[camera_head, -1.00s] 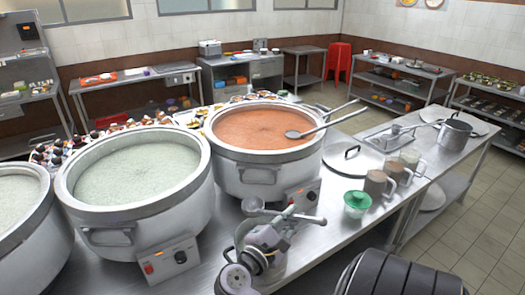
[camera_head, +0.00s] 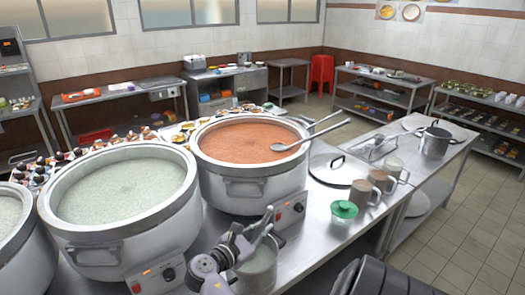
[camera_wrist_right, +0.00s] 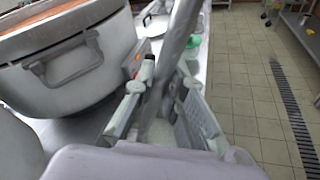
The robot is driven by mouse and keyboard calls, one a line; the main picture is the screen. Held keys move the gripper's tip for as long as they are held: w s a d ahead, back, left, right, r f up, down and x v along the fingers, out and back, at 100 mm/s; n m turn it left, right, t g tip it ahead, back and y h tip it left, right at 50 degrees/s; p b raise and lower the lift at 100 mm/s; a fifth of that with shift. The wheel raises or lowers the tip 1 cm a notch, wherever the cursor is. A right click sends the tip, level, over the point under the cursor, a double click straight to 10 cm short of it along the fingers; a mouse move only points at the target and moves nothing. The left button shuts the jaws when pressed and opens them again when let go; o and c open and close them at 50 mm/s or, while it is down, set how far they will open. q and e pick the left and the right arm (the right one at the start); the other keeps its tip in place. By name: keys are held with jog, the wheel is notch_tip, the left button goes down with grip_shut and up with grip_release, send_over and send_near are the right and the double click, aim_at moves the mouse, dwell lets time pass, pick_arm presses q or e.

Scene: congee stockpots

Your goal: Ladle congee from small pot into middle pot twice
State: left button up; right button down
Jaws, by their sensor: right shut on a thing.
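The middle pot (camera_head: 118,215) is a big white-grey stockpot of pale congee. A small metal pot (camera_head: 262,272) stands at the front of the table, partly hidden by my right gripper (camera_head: 256,232). My right gripper is at the small pot's rim in the head view. In the right wrist view, the gripper (camera_wrist_right: 163,88) is shut on a grey handle (camera_wrist_right: 180,40), apparently the ladle's. The ladle's bowl is hidden. Pale stuff shows below the fingers there. My left gripper is not in view.
A stockpot of orange-red food (camera_head: 250,143) stands right of the middle pot, with a ladle (camera_head: 310,135) across its rim. Another stockpot (camera_head: 12,225) is at the left edge.

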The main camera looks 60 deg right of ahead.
pick_arm(q)
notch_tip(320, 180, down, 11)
jog(key=b, duration=0.9)
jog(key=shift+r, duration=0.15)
pick_arm(e)
jog(key=s+a+f+m+h, duration=0.1)
jog(key=s+a+f+m, duration=0.1)
jog(key=s+f+m, duration=0.2)
notch_tip(320, 180, down, 4)
jog(key=s, duration=0.2)
jog(key=shift+s+a+r+t, duration=0.2)
jog(key=shift+s+a+t, duration=0.1)
jog(key=shift+t, duration=0.1)
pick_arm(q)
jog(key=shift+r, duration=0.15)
pick_arm(e)
jog(key=shift+r, duration=0.1)
pick_arm(q)
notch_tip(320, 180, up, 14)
jog(key=p, duration=1.4)
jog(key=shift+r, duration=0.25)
pick_arm(e)
notch_tip(320, 180, up, 17)
jog(key=shift+f, duration=0.2)
